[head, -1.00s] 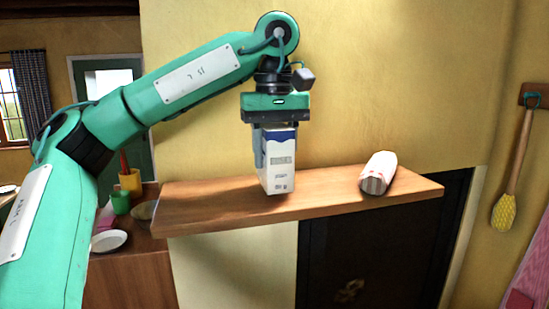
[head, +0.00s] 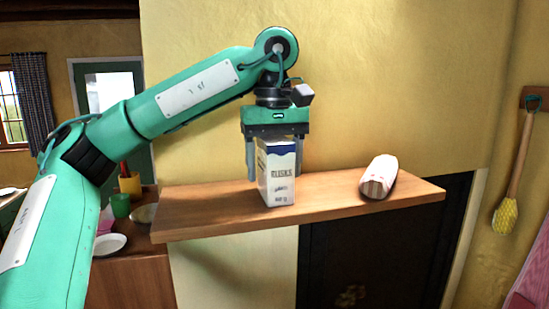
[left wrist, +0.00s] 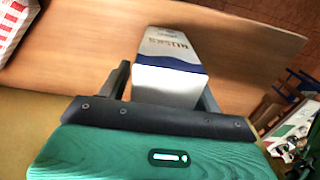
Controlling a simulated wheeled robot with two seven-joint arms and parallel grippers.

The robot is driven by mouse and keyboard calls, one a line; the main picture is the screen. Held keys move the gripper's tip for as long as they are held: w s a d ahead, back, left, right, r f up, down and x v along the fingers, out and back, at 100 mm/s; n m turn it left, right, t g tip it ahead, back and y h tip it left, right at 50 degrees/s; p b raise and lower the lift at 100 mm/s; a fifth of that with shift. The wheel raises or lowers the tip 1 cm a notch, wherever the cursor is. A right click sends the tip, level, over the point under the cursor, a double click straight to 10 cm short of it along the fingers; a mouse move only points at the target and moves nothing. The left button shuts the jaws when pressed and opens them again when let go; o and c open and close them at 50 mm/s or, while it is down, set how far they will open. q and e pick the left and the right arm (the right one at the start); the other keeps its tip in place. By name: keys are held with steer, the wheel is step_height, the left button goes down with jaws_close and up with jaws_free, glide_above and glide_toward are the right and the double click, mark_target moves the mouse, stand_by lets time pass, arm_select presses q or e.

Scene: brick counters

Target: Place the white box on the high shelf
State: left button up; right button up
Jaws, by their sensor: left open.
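The white box (head: 277,178), with a dark blue top band and printed lettering, stands upright on the wooden high shelf (head: 215,205) near its middle. In the left wrist view the box (left wrist: 170,75) lies between the two dark fingers. My left gripper (head: 275,172) points down over the box from above. Its fingers are spread wide, one to each side of the box, with a gap showing on the left side. My right gripper is not in view.
A white and red striped package (head: 379,177) lies on the shelf to the right. A yellow brush (head: 505,215) hangs on the right wall. Cups and a plate (head: 108,244) sit on a lower counter at left. The shelf's left end is clear.

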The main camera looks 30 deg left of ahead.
arm_select(q)
steer(key=shift+d+r, duration=0.1)
steer(key=shift+r, duration=6.05)
